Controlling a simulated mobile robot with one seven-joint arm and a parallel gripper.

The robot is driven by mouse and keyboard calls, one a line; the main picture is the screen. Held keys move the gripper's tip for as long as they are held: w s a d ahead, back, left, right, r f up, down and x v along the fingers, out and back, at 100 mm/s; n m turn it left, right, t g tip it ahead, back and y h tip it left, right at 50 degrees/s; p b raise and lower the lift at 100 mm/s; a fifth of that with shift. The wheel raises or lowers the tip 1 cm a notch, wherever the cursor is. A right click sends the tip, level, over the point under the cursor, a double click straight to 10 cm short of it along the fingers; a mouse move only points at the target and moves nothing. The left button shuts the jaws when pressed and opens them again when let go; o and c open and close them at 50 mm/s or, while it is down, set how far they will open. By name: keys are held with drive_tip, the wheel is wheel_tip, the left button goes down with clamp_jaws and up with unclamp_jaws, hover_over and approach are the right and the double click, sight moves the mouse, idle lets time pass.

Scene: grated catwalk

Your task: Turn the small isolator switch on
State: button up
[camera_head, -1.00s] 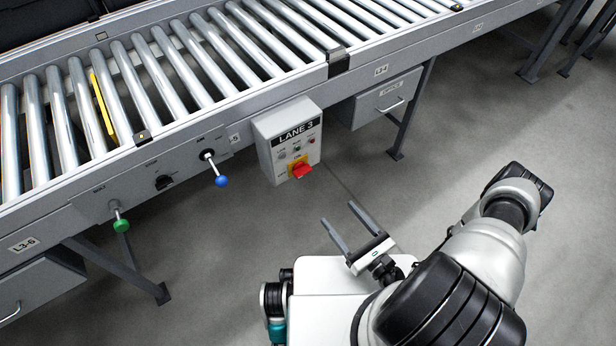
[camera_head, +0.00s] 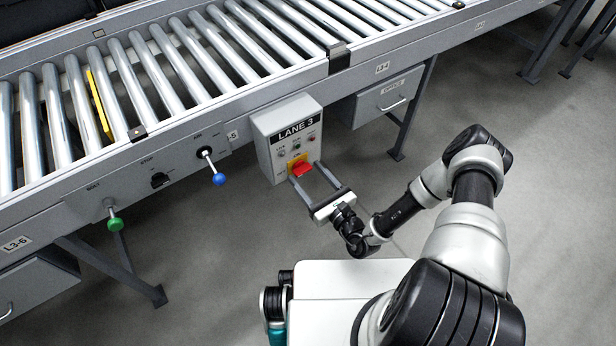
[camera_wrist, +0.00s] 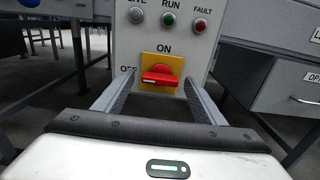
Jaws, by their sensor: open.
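The small isolator switch (camera_head: 300,168) is a red handle on a yellow plate, low on the front of the grey LANE 3 box (camera_head: 268,160). In the wrist view the red handle (camera_wrist: 160,77) lies roughly level, its end toward the OFF mark at left; ON is printed above the plate. My gripper (camera_head: 312,172) is open, with its two fingers pointing at the box. In the wrist view the fingers (camera_wrist: 158,92) stand left and right of the handle and a little below it. I cannot tell whether they touch the box.
The box hangs on the side rail of a roller conveyor (camera_head: 190,80). Left of it are a blue-knobbed lever (camera_head: 218,179), a black rotary knob (camera_head: 160,180) and a green-knobbed lever (camera_head: 114,224). A grey drawer (camera_head: 388,97) is to the right. The floor in front is clear.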

drive_tip(key=shift+w, duration=0.1)
drive_tip(key=c, duration=1.1)
drive_tip(key=shift+o, duration=0.2)
drive_tip(key=shift+m, duration=0.4)
drive_tip(key=m, duration=0.3)
drive_tip(key=shift+m, duration=0.4)
drive_tip(key=m, duration=0.4)
drive_tip(key=shift+m, duration=0.3)
drive_tip(key=m, duration=0.4)
drive_tip(key=shift+f, duration=0.1)
drive_tip(key=m, duration=0.4)
drive_tip(key=shift+m, duration=0.3)
